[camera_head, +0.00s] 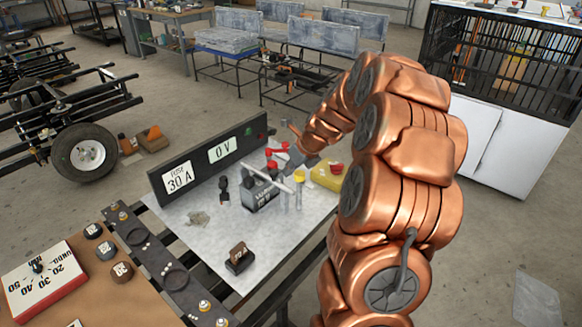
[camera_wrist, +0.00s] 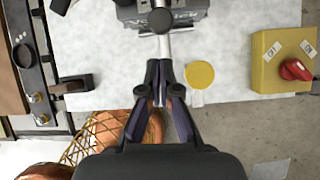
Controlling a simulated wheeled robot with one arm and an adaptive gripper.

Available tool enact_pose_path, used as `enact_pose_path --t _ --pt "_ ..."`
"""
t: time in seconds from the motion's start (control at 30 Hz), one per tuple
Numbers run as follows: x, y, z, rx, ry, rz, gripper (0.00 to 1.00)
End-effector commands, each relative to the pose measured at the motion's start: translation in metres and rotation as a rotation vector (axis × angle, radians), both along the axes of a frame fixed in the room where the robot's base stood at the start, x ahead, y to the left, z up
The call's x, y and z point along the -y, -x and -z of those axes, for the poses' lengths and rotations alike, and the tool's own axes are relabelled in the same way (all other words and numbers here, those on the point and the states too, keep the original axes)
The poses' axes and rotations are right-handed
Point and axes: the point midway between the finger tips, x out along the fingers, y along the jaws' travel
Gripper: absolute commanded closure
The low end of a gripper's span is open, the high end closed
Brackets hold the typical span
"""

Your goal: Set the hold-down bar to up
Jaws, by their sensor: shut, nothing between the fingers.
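The hold-down bar (camera_head: 277,182) is a pale grey bar. It lies across the top of a dark battery block (camera_head: 260,197) on the grey work table. In the wrist view the bar (camera_wrist: 164,46) runs from the battery (camera_wrist: 160,15) toward my gripper (camera_wrist: 162,72). My gripper's dark fingertips are together at the bar's near end, with nothing held between them. I cannot tell whether they touch the bar. In the head view my copper arm reaches in from the right, and its gripper (camera_head: 300,163) is beside the bar, partly hidden.
A yellow-capped post (camera_head: 299,176) stands close beside the bar. A yellow box (camera_head: 326,178) with a red knob is at right. Red-handled parts (camera_head: 275,153) stand behind the battery.

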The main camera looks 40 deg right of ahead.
Motion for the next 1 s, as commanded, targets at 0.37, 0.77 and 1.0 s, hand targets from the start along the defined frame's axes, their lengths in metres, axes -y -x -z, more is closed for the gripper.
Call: enact_pose_path --t 0.37,0.77,1.0 --pt "-0.007 -0.023 0.044 -0.001 0.0 0.001 1.0" --pt "-0.007 -0.028 0.051 0.001 0.003 0.002 1.0" --pt "-0.007 -0.027 0.049 -0.003 0.004 0.006 1.0"
